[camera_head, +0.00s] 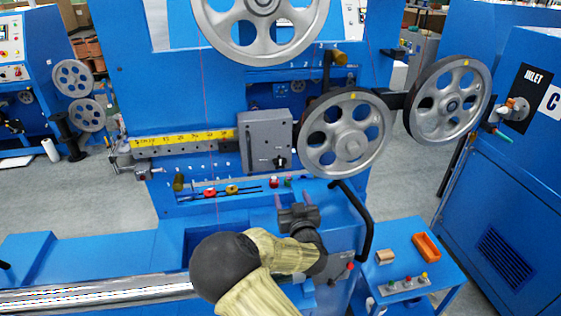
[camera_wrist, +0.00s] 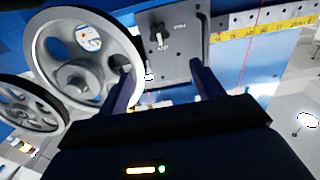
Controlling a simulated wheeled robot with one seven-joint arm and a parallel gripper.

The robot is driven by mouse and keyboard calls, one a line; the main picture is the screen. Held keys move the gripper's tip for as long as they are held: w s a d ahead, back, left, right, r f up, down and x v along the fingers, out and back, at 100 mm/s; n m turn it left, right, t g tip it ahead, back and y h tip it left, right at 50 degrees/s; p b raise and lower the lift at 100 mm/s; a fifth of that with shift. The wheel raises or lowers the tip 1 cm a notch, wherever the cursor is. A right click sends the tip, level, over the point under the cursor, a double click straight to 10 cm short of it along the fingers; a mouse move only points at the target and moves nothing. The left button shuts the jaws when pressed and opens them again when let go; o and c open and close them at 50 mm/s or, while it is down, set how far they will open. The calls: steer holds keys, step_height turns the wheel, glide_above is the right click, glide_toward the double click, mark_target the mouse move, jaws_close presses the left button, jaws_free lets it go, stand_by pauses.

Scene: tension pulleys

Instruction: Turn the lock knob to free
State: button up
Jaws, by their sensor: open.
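The lock knob (camera_head: 280,161) is a small dark knob low on the front of a grey box (camera_head: 257,135). It also shows in the wrist view (camera_wrist: 158,34) on the grey plate, with small upside-down lettering beside it. The lettering is too small to read surely. My gripper (camera_head: 293,199) is open and empty, below and in front of the box. In the wrist view, its two fingers (camera_wrist: 161,68) point toward the plate, with the knob beyond their tips and roughly between them. The fingers are apart from the knob.
A large spoked pulley (camera_head: 345,146) stands close right of the box; it also shows in the wrist view (camera_wrist: 80,60). A yellow scale (camera_head: 190,139) runs left of the box. A black curved handle (camera_head: 360,220) is right of my gripper. A side table (camera_head: 410,240) holds an orange tray (camera_head: 427,246).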

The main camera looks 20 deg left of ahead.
mark_target(280, 163)
steer(key=shift+w, duration=0.1)
steer(key=p+x, duration=0.4)
steer(key=x, duration=1.2)
steer(key=shift+w+d, duration=0.1)
steer(key=shift+w, duration=0.15)
steer(key=shift+w+a, duration=0.3)
steer(key=shift+a, duration=0.15)
steer(key=shift+d, duration=0.1)
steer(key=shift+w+d, duration=0.1)
steer(key=shift+c, duration=0.5)
steer(key=c, duration=0.9)
